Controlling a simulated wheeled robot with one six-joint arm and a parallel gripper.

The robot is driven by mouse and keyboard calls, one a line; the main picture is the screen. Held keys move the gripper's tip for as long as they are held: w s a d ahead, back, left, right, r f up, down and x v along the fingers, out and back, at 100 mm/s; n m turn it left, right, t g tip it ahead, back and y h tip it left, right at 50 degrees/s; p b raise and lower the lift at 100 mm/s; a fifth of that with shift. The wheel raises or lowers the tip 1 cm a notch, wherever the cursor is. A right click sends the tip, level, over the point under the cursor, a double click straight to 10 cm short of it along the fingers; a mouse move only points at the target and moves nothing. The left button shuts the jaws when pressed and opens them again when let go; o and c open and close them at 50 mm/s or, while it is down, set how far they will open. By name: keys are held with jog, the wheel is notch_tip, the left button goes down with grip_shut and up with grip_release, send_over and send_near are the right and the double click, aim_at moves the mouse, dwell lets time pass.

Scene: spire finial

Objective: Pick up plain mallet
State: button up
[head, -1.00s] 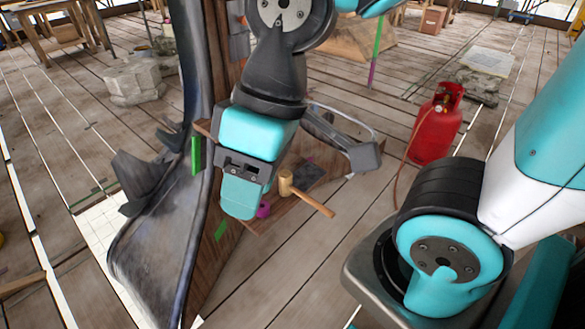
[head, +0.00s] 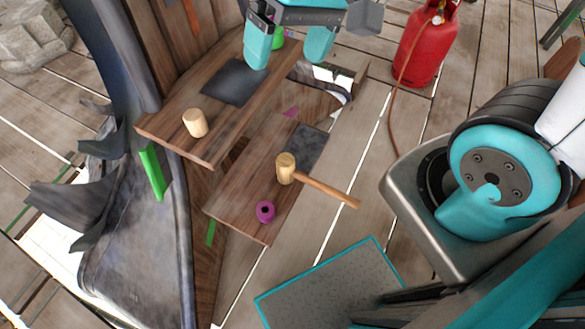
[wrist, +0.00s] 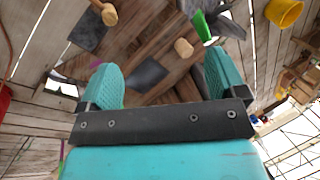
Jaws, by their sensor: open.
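A wooden mallet (head: 286,168) with a pale head and brown handle is on the lower wooden shelf (head: 240,208). Its handle points right, past the shelf's edge. Its head also shows at the top left of the wrist view (wrist: 109,15). A pale wooden cylinder (head: 195,123) stands on the upper shelf (head: 172,128); no handle shows on it. It is also in the wrist view (wrist: 184,48), ahead of the fingers. My gripper (head: 288,46) is open and empty, over the far end of the upper shelf, apart from the mallet. Its two teal fingers frame the wrist view (wrist: 165,76).
A purple ring (head: 265,211) lies near the mallet. Dark squares lie on the upper (head: 230,82) and lower shelves (head: 307,145). A tall dark spire (head: 130,235) with fins stands left. A red gas cylinder (head: 425,45) with a hose stands back right.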

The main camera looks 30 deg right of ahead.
jog(key=w+d+f+m+b, duration=0.2)
jog(key=w+f+m+b, duration=0.15)
jog(key=f, duration=0.45)
jog(key=w+d+f+m+b, duration=0.2)
jog(key=w+f+m, duration=0.1)
jog(key=w+f, duration=0.3)
jog(key=m+g+b, duration=0.1)
jog(key=m+b, duration=0.5)
jog(key=m, duration=0.3)
send_near(286, 159)
jog(key=x, duration=0.1)
jog(key=b+x, duration=0.1)
jog(key=x, duration=0.1)
jog(key=b+x, duration=0.1)
jog(key=x, duration=0.1)
jog(key=shift+w+a, duration=0.15)
jog(key=shift+w, duration=0.2)
jog(key=shift+s+d+b+x, duration=0.15)
jog(key=shift+b+x, duration=0.2)
jog(key=shift+x, duration=1)
jog(key=shift+s+d+b+x, duration=0.15)
jog(key=shift+b+x, duration=0.2)
jog(key=shift+x, duration=1)
jog(key=shift+a, duration=0.1)
jog(key=shift+c, duration=0.2)
jog(key=c, duration=1.1)
